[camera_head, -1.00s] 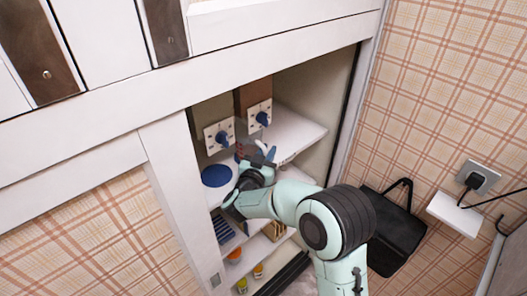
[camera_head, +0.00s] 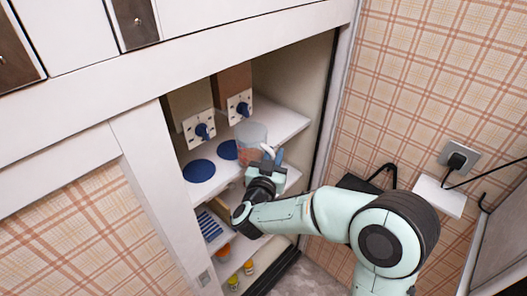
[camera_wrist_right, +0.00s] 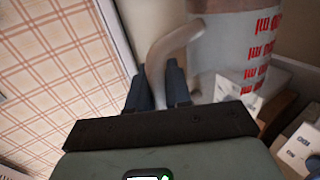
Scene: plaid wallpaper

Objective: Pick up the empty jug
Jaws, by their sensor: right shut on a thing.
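The jug (camera_head: 251,133) is clear, looks empty and has red markings. It is in front of the shelf in the head view, to the right of a blue disc. In the right wrist view the jug (camera_wrist_right: 232,55) fills the upper right, and its pale curved handle (camera_wrist_right: 168,52) runs down between the blue fingers. My right gripper (camera_head: 271,158) is shut on the jug's handle; its fingers (camera_wrist_right: 160,84) also show in the wrist view. Whether the jug's base touches the shelf is hard to tell. My left gripper is not in view.
Two blue discs, left (camera_head: 199,171) and right (camera_head: 228,150), lie on the upper shelf (camera_head: 285,122) before panels with blue knobs (camera_head: 202,131). Lower shelves hold a striped blue item (camera_head: 209,226) and small jars (camera_head: 249,267). The cabinet's side post (camera_head: 330,110) stands close right.

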